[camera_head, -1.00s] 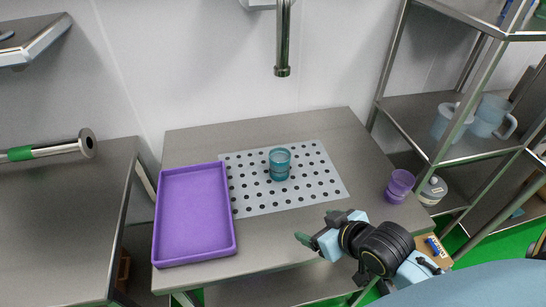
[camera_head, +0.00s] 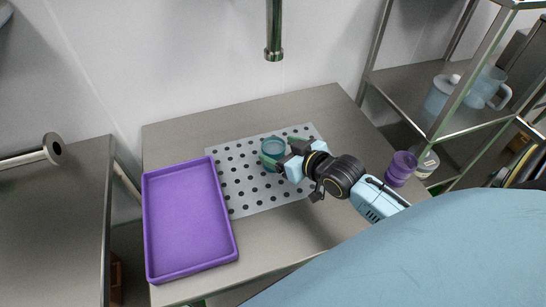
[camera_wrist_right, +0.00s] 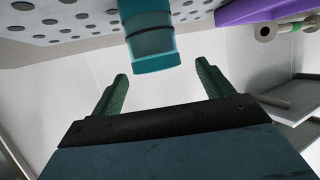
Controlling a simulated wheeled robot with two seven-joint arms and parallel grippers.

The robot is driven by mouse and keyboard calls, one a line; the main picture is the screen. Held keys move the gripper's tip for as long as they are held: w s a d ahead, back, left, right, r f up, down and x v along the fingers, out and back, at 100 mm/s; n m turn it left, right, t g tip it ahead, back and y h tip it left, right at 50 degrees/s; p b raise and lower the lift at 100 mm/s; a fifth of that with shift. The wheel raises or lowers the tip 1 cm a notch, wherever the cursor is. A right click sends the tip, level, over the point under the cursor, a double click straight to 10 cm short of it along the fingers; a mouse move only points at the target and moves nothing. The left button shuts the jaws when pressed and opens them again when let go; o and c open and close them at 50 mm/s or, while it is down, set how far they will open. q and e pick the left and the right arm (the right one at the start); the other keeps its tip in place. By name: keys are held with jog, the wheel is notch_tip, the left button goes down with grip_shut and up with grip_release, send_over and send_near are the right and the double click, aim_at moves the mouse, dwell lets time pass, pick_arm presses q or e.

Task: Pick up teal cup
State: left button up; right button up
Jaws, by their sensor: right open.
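The teal cup (camera_head: 273,147) stands on the perforated metal plate (camera_head: 240,200) in the head view. My right gripper (camera_head: 278,154) is at the cup, its fingers reaching toward the cup's two sides; part of the cup is hidden behind it. In the right wrist view, the teal cup (camera_wrist_right: 151,45) shows at the top, just beyond and between the green fingertips of my open right gripper (camera_wrist_right: 160,70). No grip on the cup shows. My left gripper is not in view.
A purple tray (camera_head: 190,220) lies left of the plate. A purple cup (camera_head: 401,168) stands at the table's right edge. A metal faucet (camera_head: 274,35) hangs above the back. A shelf rack with translucent pitchers (camera_head: 486,88) stands at the right. The table behind the plate is clear.

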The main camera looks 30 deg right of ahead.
aim_at(267, 143)
jog(key=shift+w+f, duration=0.15)
jog(key=shift+w, duration=0.25)
jog(key=x, duration=0.4)
jog(key=shift+w+d+f, duration=0.1)
jog(key=shift+w+d, duration=0.05)
jog(key=shift+w, duration=0.05)
jog(key=shift+w+f, duration=0.15)
jog(key=shift+w, duration=0.1)
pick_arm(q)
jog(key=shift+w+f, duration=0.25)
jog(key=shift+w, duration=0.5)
pick_arm(e)
jog(key=shift+c, duration=1.1)
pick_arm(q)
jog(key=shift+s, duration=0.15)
pick_arm(e)
jog(key=c, duration=1.1)
